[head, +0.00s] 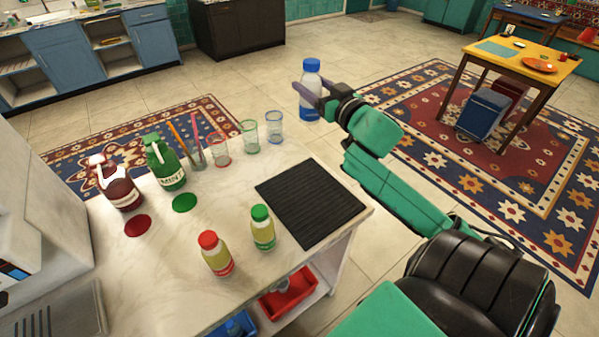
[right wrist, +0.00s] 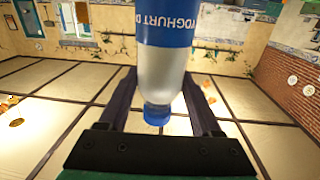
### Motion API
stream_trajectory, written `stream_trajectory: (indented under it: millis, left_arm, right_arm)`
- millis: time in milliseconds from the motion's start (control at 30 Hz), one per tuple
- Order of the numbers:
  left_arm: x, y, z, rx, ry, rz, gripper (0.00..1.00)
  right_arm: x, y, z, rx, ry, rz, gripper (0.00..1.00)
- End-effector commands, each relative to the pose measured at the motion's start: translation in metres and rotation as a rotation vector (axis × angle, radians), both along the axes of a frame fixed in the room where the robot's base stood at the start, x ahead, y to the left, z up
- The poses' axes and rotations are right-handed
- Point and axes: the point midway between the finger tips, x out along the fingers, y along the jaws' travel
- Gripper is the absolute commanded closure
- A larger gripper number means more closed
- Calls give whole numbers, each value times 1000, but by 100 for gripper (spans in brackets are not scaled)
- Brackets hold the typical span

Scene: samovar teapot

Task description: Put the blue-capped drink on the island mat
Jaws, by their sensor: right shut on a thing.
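The blue-capped drink (head: 311,92) is a whitish bottle with a blue cap and a blue label, upright in the head view. My right gripper (head: 308,94) is shut on it and holds it in the air beyond the island's far right edge. In the right wrist view the bottle (right wrist: 162,70) stands between the two fingers, its cap at the bottom of the picture. The island mat (head: 310,203) is dark, ribbed and empty, at the right end of the island top (head: 160,255). My left gripper is not in view.
A green-capped bottle (head: 262,230) and a red-capped bottle (head: 215,254) stand left of the mat. Several glasses (head: 249,138), a green jug (head: 165,165) and a dark red jug (head: 118,185) stand along the far side. A red bin (head: 290,295) sits below the top.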

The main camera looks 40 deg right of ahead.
Motion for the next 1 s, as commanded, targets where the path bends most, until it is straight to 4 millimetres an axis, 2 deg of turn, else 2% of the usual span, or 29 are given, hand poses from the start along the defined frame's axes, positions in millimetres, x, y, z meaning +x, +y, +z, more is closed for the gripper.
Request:
stream_trajectory:
  millis: [33,167,267,367,600,700,1000]
  left_arm:
    - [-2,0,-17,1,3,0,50]
    - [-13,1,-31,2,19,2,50]
    - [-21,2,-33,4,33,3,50]
    - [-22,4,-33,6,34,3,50]
    - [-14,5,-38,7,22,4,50]
    - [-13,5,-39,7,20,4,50]
    - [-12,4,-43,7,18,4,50]
  right_arm:
    - [0,0,-16,-1,-3,1,100]
    - [0,0,-30,-1,-2,1,100]
    - [-1,0,-38,2,-1,0,100]
    - [-1,0,-61,5,2,-1,100]
    - [-2,0,-142,7,0,-3,100]
    - [-2,0,-171,4,1,-2,100]
    - [-2,1,-223,2,-1,0,100]
